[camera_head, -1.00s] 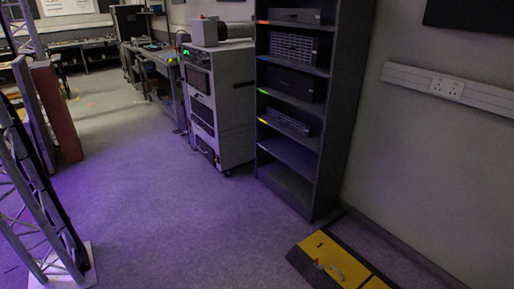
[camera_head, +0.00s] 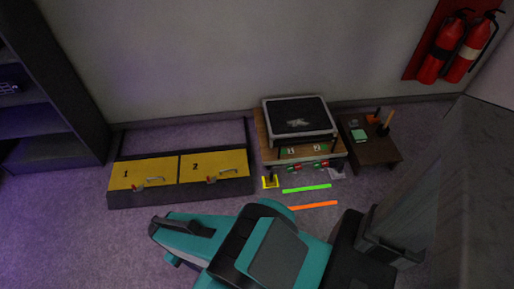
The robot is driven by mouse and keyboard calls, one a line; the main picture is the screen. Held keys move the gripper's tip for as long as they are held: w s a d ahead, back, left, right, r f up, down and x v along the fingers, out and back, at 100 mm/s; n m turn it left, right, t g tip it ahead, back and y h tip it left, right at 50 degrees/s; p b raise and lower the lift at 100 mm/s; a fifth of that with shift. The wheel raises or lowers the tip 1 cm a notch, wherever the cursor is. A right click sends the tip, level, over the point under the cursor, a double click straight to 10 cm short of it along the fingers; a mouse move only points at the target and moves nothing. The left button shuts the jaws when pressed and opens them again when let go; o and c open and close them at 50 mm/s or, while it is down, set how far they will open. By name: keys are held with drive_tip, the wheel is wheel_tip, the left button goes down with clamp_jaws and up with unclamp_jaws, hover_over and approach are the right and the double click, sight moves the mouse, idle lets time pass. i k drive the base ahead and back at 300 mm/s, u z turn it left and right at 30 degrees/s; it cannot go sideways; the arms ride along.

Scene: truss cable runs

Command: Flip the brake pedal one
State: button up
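A low dark frame lies on the floor against the wall, with two yellow panels on it. The left panel (camera_head: 128,171), marked 1, carries a small pedal (camera_head: 150,183) with a red end and a pale metal part near its front edge. The right panel (camera_head: 203,165), marked 2, carries a similar pedal (camera_head: 226,178). Whether either pedal is flipped is too small to tell. My teal and black arm spans the bottom middle, below and apart from the panels. What looks like my gripper (camera_head: 168,243) is at its left end; its fingers cannot be made out.
A dark shelf (camera_head: 65,95) stands on the left. Right of the panels are a black-topped stand (camera_head: 298,103), a low brown table (camera_head: 371,152) and green (camera_head: 307,188) and orange (camera_head: 313,205) floor strips. Fire extinguishers (camera_head: 440,48) hang at upper right. Floor left of my arm is clear.

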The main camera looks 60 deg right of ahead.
sight(294, 168)
drive_tip(key=z, duration=0.9)
drive_tip(key=k, duration=0.9)
drive_tip(key=u, duration=0.45)
drive_tip(key=i, duration=0.55)
drive_tip(key=z, duration=0.15)
